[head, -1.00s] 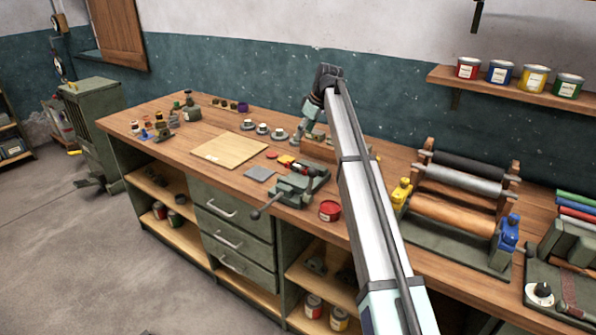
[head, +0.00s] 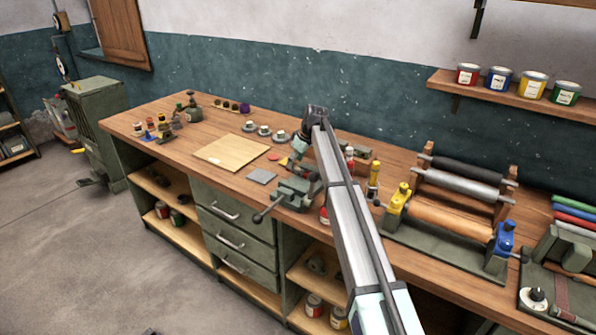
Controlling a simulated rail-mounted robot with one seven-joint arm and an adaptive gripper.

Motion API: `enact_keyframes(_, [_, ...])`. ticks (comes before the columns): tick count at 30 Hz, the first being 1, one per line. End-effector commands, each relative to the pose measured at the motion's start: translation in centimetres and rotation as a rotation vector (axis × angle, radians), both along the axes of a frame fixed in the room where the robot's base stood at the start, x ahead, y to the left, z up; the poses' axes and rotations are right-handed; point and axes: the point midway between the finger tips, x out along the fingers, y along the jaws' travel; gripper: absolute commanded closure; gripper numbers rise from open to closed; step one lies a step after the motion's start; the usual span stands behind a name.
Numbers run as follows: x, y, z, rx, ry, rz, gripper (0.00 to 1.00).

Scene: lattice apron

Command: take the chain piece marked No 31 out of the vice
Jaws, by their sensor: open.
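The green vice (head: 294,192) stands at the front edge of the workbench, with its handle sticking out to the front left. My gripper (head: 293,161) is open and points down just behind and above the vice, small and partly merged with it in the head view. I cannot make out the chain piece marked No 31 or its label; the vice jaws are partly hidden by my gripper and arm. I see no clear contact between my gripper and the vice.
A wooden board (head: 228,152) and a grey plate (head: 262,176) lie left of the vice. Small dishes (head: 264,131) stand behind. A roller press (head: 450,205) stands to the right. My arm crosses above the bench and hides part of it.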

Motion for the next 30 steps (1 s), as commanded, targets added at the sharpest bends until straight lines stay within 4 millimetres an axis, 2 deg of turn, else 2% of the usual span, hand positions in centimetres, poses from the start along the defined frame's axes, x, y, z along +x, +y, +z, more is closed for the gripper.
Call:
enact_keyframes(8, [0.6, 1.1, -3.0, 0.000, 0.000, 0.001, 0.40])
enact_keyframes(15, [0.6, 1.2, -3.4, 0.001, -0.001, 0.001, 0.40])
enact_keyframes(16, [0.6, 1.2, -3.4, 0.001, -0.001, 0.001, 0.47])
enact_keyframes(18, [0.7, 1.2, -3.4, 0.001, -0.001, 0.001, 0.71])
enact_keyframes(20, [0.7, 1.1, -3.4, 0.001, -0.001, 0.001, 0.93])
enact_keyframes(21, [0.7, 1.1, -3.4, 0.001, 0.000, 0.000, 1.00])
enact_keyframes(30, [0.7, 1.1, -3.3, 0.000, -0.001, 0.000, 1.00])
